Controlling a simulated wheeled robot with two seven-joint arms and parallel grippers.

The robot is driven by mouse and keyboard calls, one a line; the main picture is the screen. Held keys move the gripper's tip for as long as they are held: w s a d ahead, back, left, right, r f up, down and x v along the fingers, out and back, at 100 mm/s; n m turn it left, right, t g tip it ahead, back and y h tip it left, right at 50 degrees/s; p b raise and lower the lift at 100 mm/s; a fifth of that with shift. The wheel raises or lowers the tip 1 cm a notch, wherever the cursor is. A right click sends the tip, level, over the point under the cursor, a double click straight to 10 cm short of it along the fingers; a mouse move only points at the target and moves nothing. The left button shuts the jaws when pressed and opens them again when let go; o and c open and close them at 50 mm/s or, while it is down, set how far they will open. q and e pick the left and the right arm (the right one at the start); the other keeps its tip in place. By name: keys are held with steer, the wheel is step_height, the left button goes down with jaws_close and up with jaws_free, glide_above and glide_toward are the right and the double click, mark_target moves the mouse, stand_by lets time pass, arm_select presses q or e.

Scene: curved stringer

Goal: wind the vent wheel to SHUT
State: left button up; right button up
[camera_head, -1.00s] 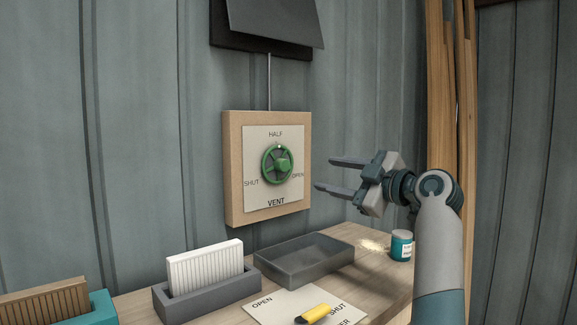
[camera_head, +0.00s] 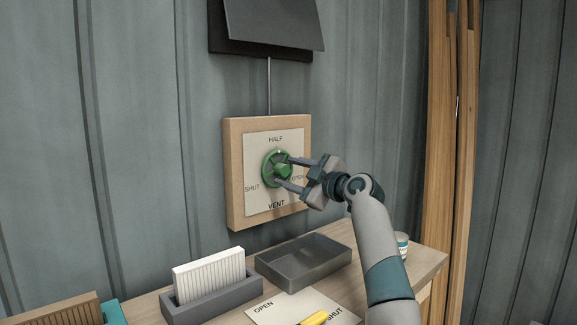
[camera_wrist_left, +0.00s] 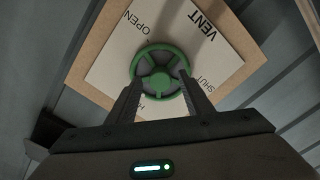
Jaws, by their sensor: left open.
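The green vent wheel (camera_head: 266,168) sits on a white plate (camera_head: 258,204) marked HALF at the top, SHUT at left, OPEN at right and VENT below. A small pale mark on its rim is at the top, by HALF. My left gripper (camera_head: 281,171) is open at the wheel, one finger at the upper part and one at the lower. In the left wrist view the wheel (camera_wrist_left: 160,79) lies between the open fingertips (camera_wrist_left: 159,80). I cannot tell whether the fingers touch the rim. My right gripper is not in view.
Below the panel is a wooden bench (camera_head: 425,262) with a grey tray (camera_head: 304,266), a grey holder (camera_head: 215,300) with white sheets, a label card (camera_head: 275,308) and a yellow-handled item (camera_head: 313,318). A jar (camera_head: 402,240) is partly behind my arm. A dark hooded box (camera_head: 268,28) hangs above.

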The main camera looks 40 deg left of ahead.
arm_select(q)
steer(key=shift+w+a, duration=0.1)
steer(key=shift+a, duration=0.35)
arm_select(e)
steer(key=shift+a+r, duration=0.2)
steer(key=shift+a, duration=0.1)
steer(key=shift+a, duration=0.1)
arm_select(q)
steer(key=c, duration=1.1)
steer(key=shift+o, duration=0.2)
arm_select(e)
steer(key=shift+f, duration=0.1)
